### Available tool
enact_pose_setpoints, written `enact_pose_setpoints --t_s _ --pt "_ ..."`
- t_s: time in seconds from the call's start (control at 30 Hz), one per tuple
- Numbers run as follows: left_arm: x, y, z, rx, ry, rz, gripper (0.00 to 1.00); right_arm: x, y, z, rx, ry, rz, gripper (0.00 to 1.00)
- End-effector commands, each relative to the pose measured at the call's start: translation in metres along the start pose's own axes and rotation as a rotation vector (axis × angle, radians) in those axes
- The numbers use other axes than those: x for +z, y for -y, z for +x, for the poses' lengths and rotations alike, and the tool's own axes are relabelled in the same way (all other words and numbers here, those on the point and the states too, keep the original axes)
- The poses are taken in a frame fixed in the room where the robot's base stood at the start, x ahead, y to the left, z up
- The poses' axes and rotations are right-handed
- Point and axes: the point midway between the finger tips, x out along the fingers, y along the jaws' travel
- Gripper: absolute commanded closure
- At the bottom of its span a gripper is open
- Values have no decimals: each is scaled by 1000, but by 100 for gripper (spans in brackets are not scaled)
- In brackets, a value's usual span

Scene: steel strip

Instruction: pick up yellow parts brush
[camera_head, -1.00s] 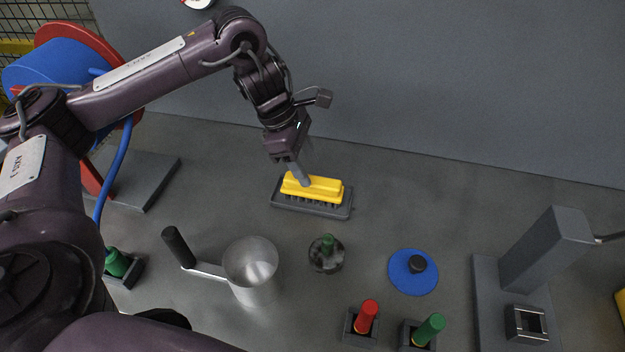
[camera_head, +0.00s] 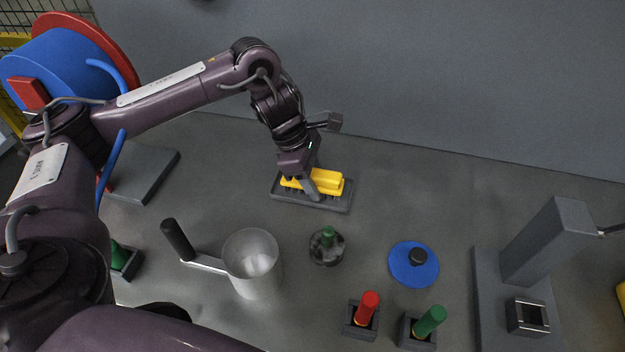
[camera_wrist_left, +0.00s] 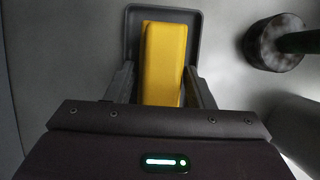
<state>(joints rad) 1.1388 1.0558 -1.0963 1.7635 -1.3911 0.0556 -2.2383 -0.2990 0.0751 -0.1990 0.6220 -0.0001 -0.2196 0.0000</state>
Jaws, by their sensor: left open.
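The yellow parts brush (camera_head: 328,181) lies in a shallow dark grey tray (camera_head: 338,207) in the back middle of the bench. My left gripper (camera_head: 313,190) is lowered over the brush, pointing down, and hides part of it. In the left wrist view the yellow brush (camera_wrist_left: 163,55) runs lengthwise between the two open fingers (camera_wrist_left: 160,88), one on each side. A narrow gap shows beside it; I cannot tell if either finger touches it. The tray rim (camera_wrist_left: 192,16) surrounds the brush. My right gripper is not in view.
A metal cup with a black handle (camera_head: 250,262) stands in front of the tray. A dark round pot with green (camera_head: 327,247), a blue disc (camera_head: 414,265), red (camera_head: 367,307) and green (camera_head: 431,319) handles in holders and a grey stand (camera_head: 545,245) are nearby. A blue reel (camera_head: 60,80) stands left.

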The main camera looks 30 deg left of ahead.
Motion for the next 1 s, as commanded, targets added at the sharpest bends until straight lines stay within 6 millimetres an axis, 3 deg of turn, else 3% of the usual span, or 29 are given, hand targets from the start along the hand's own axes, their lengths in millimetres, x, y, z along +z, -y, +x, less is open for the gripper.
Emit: enact_pose_setpoints --t_s 0.6,0.9,1.0 --pt "-2 0 4 -1 0 0 52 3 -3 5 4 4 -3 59" --pt "-2 0 4 -1 0 0 88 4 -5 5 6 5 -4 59" --pt "-2 0 4 0 0 0 88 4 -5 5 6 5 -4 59"
